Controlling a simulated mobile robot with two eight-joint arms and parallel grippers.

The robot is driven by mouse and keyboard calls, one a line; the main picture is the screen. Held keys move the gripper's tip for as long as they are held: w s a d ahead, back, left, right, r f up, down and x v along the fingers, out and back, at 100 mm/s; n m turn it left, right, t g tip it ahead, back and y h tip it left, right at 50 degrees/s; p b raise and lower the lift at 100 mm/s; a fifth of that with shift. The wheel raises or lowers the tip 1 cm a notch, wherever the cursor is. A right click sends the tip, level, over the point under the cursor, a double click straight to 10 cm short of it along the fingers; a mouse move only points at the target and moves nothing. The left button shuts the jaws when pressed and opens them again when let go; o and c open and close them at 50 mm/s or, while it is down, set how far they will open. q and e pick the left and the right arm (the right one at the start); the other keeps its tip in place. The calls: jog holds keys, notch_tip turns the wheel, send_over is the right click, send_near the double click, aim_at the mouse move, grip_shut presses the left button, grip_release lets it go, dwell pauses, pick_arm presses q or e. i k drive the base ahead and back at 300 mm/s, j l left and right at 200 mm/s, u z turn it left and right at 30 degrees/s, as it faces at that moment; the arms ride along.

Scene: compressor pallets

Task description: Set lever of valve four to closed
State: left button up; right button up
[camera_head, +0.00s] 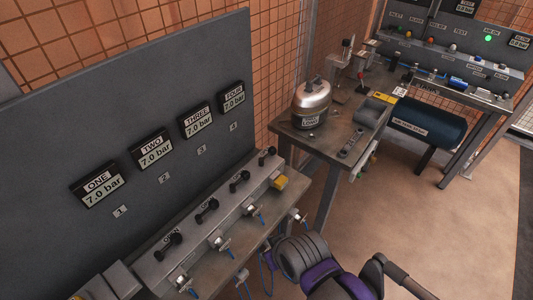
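A grey manifold (223,204) runs along the bench below a dark panel, with a row of black levers on top. The lever of valve four (267,154) is the farthest one, at the manifold's back end below the panel label 4 (233,127). It is small in view, and I cannot tell its setting surely. The display FOUR (232,97) above it reads 7.0 bar. The levers of valve three (240,181), two (207,210) and one (170,245) follow toward the front. One of my arms shows at the bottom, purple and dark grey. Neither gripper's fingers are visible.
Displays ONE (98,185), TWO (152,149) and THREE (197,120) each read 7.0 bar. Fittings with blue hoses (223,247) stick out along the manifold's front. A metal tank (311,103) stands on a second bench behind. Open floor (430,220) lies to the right.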

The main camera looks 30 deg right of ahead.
aim_at(272, 150)
jog(key=k+l, duration=0.1)
jog(key=l, duration=0.25)
jog(key=k+l+z, duration=0.15)
jog(key=l, duration=0.2)
jog(key=k+l, duration=0.1)
jog(key=l, duration=0.25)
jog(key=k+l+z, duration=0.1)
jog(key=l, duration=0.25)
